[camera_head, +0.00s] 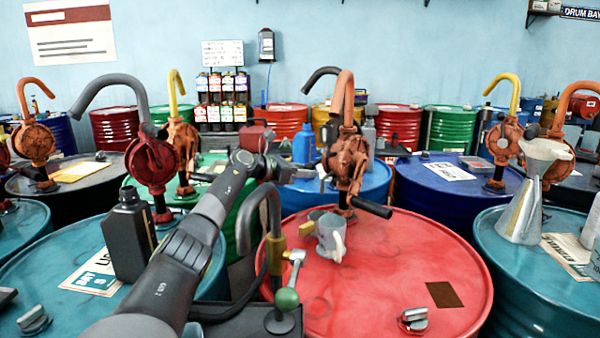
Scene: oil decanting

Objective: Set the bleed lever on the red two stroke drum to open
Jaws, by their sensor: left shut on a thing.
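The red drum (400,257) stands at centre right, with a rusty orange pump (347,165) on its far side. My left arm reaches up from the bottom left. My left gripper (312,171) is beside the pump's left side, small in the view, shut on a small pale part (325,182). I cannot tell whether this part is the bleed lever or how it is set. A silver lever with a green ball knob (287,298) hangs from a brass valve (275,250) at the drum's front left. My right gripper is out of view.
A grey jug (330,236) and the pump's black crank handle (372,207) are over the red drum. A bent grey spout (272,200) rises at its left. A black bottle (128,236) stands on the teal drum at left; a metal funnel can (525,205) stands at right.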

